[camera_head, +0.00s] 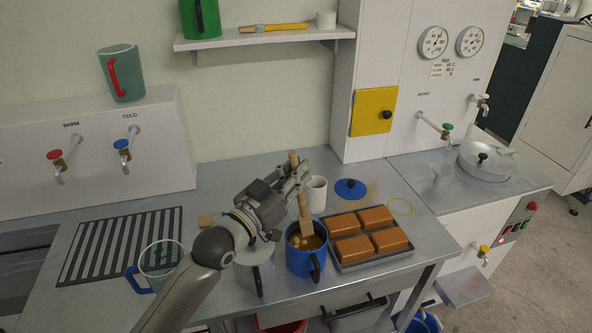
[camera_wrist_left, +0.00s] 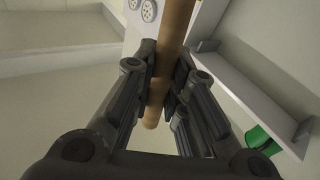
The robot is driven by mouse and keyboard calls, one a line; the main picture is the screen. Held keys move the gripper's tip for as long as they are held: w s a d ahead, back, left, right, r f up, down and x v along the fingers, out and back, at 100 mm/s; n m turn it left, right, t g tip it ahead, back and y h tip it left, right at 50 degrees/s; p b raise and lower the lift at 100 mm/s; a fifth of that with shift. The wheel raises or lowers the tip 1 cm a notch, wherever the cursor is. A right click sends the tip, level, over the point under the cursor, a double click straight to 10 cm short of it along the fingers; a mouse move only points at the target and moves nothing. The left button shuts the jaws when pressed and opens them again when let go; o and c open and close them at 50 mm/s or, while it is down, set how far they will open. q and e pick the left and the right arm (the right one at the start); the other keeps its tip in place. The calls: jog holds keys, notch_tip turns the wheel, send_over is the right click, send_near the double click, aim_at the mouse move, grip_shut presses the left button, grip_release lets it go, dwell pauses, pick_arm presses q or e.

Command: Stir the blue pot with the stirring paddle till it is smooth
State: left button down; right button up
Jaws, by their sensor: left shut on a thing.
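The blue pot (camera_head: 306,257) stands on the metal worktop. It holds a brown-orange liquid with pale lumps. The wooden stirring paddle (camera_head: 306,222) stands nearly upright, its lower end in the pot. My left gripper (camera_head: 300,178) is above the pot and shut on the paddle's handle. The handle (camera_wrist_left: 168,50) also shows between the fingers in the left wrist view. The paddle's tip is hidden in the liquid. My right gripper is not in view.
A grey pot (camera_head: 254,272) stands close left of the blue pot. A tray (camera_head: 378,262) with several brown blocks is close on the right. A white cup (camera_head: 316,194) and a blue lid (camera_head: 350,189) are behind. A clear jug (camera_head: 160,262) stands at left.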

pick_arm(q)
notch_tip(320, 180, down, 6)
jog(key=b, duration=0.3)
jog(key=shift+r, duration=0.2)
jog(key=shift+f+b, duration=0.75)
jog(key=shift+f, duration=0.25)
